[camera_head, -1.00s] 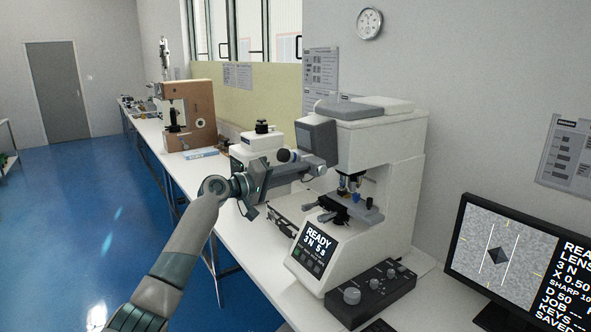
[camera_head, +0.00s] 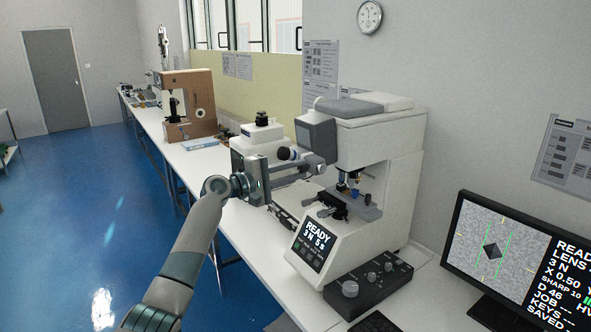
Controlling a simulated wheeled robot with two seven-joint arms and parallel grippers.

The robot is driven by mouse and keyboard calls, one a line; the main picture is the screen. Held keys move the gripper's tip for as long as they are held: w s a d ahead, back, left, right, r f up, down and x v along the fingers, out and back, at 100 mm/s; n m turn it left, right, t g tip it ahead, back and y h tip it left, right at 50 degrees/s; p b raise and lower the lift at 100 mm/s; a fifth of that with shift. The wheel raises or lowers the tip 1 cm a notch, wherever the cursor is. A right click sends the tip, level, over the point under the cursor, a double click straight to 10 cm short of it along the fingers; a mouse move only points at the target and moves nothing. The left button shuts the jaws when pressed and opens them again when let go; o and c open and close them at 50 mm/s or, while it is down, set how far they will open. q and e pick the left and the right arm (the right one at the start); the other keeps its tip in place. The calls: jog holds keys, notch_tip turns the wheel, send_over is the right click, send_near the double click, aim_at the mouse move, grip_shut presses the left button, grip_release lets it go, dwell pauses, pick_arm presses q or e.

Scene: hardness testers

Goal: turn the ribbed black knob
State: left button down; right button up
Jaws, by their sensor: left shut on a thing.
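My left gripper (camera_head: 318,168) reaches from the left to the head of the white hardness tester (camera_head: 383,146). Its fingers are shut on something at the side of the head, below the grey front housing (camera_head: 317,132). The ribbed black knob is not clearly seen; the fingers hide what they hold, which fits its place. A black round eyepiece-like part (camera_head: 284,154) sticks out just above the fingers. The tester's screen (camera_head: 314,246) reads READY, 3 N 5 s. On the monitor (camera_head: 520,262) two green lines stand by a dark diamond, with D 46. My right gripper is out of view.
A control box with knobs (camera_head: 368,287) stands in front of the tester. The tester's stage (camera_head: 345,205) lies below the gripper. A smaller white machine (camera_head: 262,137) and a brown tester (camera_head: 188,105) stand behind on the bench. The blue floor at left is clear.

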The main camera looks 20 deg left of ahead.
pick_arm(q)
jog(key=c, duration=1.6)
grip_release()
jog(key=shift+a, duration=0.1)
jog(key=shift+o, duration=0.2)
jog(key=shift+s+a+f+b, duration=0.1)
jog(key=shift+s+a+b, duration=0.15)
jog(key=shift+s+b, duration=0.1)
jog(key=b+v, duration=0.6)
jog(key=v, duration=1)
jog(key=shift+s+a+b, duration=0.2)
jog(key=shift+b, duration=0.15)
